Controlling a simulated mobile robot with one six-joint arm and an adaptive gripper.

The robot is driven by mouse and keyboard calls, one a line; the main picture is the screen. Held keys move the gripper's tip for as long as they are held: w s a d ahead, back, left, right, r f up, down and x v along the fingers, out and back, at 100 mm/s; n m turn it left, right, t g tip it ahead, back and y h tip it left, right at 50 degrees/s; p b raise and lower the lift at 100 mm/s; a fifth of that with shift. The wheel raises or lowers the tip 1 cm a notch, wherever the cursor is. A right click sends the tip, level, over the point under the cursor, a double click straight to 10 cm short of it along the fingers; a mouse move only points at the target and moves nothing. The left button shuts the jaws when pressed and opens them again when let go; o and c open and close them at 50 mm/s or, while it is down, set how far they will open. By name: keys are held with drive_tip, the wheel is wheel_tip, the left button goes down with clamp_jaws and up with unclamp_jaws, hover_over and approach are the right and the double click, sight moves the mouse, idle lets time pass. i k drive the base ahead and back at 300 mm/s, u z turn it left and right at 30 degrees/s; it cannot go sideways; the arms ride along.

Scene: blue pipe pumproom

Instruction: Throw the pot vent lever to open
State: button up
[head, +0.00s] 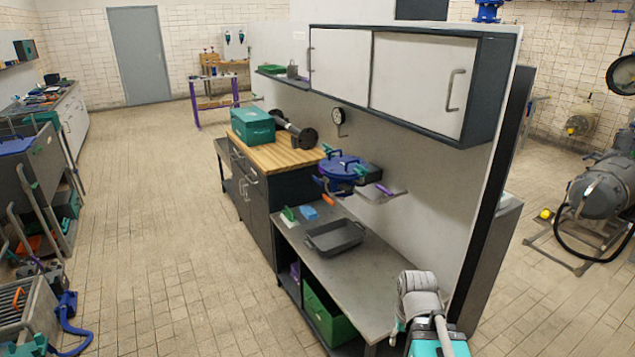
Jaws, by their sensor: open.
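The pot (343,168) is a round blue vessel with teal handles or fittings around its lid, beside the wall panel above the low steel bench. A grey and teal part of my arm shows at the bottom right, apart from the pot. My gripper's fingers cannot be made out.
The steel bench (365,272) carries a grey tray (335,237), a blue block (308,213) and a green item. A wooden-topped cabinet (275,152) holds a teal box (252,126). Wall cupboards (420,80) overhang the bench. The tiled floor left of the bench is clear.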

sight(320, 181)
drive_tip(key=i, duration=0.95)
